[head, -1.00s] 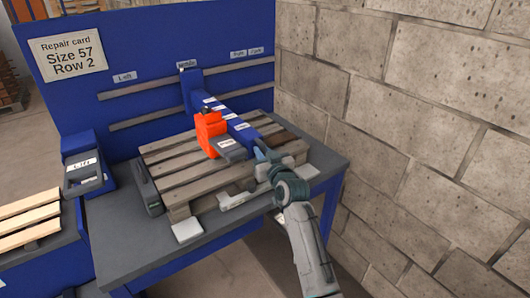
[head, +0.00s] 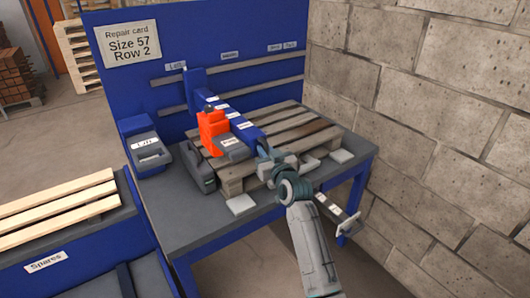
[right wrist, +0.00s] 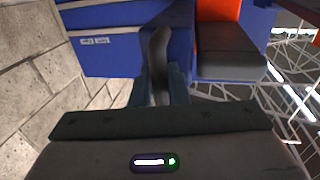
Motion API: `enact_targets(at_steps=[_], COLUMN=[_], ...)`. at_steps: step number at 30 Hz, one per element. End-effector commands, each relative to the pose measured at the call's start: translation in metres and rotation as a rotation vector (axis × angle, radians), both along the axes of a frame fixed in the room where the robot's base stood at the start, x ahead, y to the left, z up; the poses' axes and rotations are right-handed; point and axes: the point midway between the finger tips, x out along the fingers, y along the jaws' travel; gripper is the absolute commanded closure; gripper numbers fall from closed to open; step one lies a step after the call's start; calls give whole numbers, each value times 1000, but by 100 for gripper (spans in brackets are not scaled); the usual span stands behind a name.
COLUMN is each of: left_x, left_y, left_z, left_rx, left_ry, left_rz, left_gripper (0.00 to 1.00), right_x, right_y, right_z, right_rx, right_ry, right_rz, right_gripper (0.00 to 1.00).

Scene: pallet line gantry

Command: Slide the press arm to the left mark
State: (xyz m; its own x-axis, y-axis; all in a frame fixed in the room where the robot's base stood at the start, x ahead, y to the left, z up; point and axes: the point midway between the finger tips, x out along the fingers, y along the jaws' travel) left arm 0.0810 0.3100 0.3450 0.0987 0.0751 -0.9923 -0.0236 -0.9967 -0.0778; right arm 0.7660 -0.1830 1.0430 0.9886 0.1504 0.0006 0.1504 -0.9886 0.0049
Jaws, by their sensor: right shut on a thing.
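The blue press arm (head: 244,131) reaches out from the rails on the blue back board, over the pallet. An orange-red press unit (head: 212,126) with a grey block sits on its left side. The arm's rear post (head: 196,88) stands just right of the left mark label (head: 175,66) and left of the middle label (head: 230,56). My right gripper (head: 266,157) is shut on the dark handle at the arm's near end. In the right wrist view the handle (right wrist: 158,52) runs between the fingers. My left gripper is not in view.
A wooden pallet (head: 300,122) lies on the grey bench under the arm. A dark grey case (head: 196,168) stands at the pallet's left and a labelled grey-and-blue unit (head: 145,150) farther left. A block wall (head: 430,110) closes the right side.

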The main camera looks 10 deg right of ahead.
Motion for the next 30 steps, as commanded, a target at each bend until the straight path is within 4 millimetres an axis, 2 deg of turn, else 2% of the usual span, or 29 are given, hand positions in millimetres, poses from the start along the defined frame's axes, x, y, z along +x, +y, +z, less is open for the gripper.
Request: enact_targets(at_steps=[7,8,9,25,30], left_x=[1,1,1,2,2], left_y=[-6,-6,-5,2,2], left_z=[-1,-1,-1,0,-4], left_rx=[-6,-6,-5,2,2], left_ry=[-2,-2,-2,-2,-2], left_rz=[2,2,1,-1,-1], left_gripper=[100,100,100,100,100], right_x=[-1,-1,-1,-1,-12], right_y=[2,2,2,1,-1], right_z=[-3,-4,-4,-1,-3], right_rx=[6,6,6,5,6], right_ry=[6,6,6,1,1], right_rz=[3,3,3,2,1], right_gripper=[100,84,81,81,81])
